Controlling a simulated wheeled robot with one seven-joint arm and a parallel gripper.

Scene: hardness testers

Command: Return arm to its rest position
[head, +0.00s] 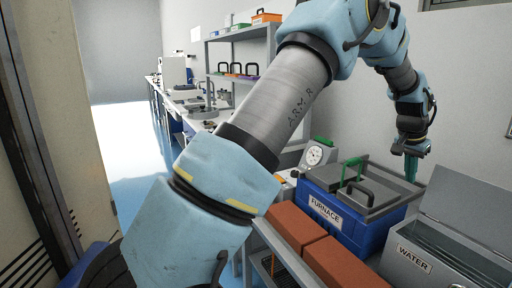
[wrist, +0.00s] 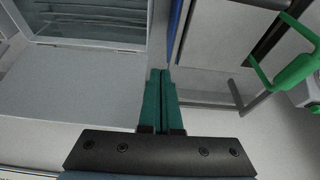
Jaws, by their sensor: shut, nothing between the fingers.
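My arm reaches across the head view from the lower left to the upper right and bends down at its end. My gripper (head: 411,168) hangs with its green fingers pointing down, near the right rear of the blue furnace (head: 345,222). In the wrist view my gripper (wrist: 161,72) has its two green fingers together with nothing between them. The water tank (head: 442,262), a grey box with its lid raised, stands to the right of the furnace. Its open top (wrist: 85,45) shows at the upper left of the wrist view.
Red-brown bricks (head: 296,224) lie in front of the furnace. A green handle (head: 350,165) rises from the furnace top; one also shows in the wrist view (wrist: 290,70). A dial gauge device (head: 316,156) stands behind. Shelves (head: 240,58) and a long bench line the wall; blue floor lies open at left.

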